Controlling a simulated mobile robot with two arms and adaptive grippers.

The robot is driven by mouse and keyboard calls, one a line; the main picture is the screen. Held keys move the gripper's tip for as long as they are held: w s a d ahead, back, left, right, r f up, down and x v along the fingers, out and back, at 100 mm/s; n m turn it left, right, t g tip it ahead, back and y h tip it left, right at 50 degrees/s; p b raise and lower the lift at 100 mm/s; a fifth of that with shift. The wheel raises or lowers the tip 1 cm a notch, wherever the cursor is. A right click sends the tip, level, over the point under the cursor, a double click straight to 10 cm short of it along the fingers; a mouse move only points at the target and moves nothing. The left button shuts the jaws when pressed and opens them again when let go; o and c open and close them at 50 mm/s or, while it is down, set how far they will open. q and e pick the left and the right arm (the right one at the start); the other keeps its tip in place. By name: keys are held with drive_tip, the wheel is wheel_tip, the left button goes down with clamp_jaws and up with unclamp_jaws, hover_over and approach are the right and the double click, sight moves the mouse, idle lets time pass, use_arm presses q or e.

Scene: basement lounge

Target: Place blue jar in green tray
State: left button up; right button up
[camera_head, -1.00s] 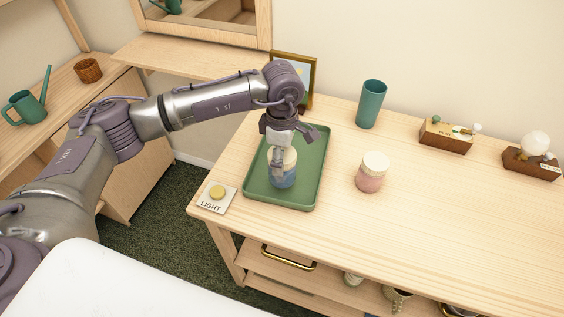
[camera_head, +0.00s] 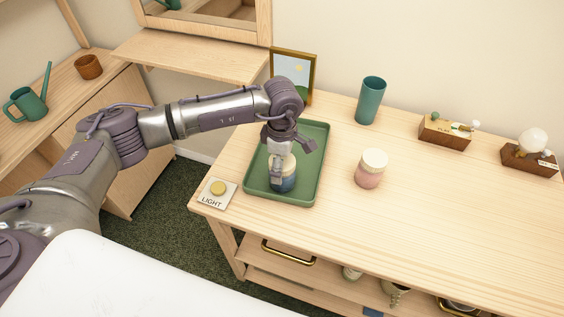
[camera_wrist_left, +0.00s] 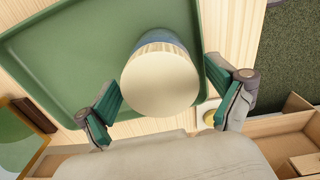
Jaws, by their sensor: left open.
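The blue jar (camera_head: 285,181) with its pale wooden lid stands upright in the green tray (camera_head: 309,155), toward the tray's front left. My left gripper (camera_head: 288,160) is above and around the jar, its fingers spread wide. In the left wrist view the jar's round lid (camera_wrist_left: 160,82) lies between the two open fingertips (camera_wrist_left: 160,100), with a gap on each side. The tray (camera_wrist_left: 60,60) shows beneath the jar there. My right gripper is in neither view.
A pink jar (camera_head: 370,169) stands right of the tray, with a teal cup (camera_head: 370,101) behind it. A picture frame (camera_head: 294,72) stands behind the tray. The table's right front is clear.

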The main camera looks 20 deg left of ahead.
use_arm(q)
drive_tip(key=shift+r, duration=0.1)
wheel_tip(320, 180, up, 11)
drive_tip(key=b, duration=0.3)
drive_tip(key=shift+r, duration=0.55)
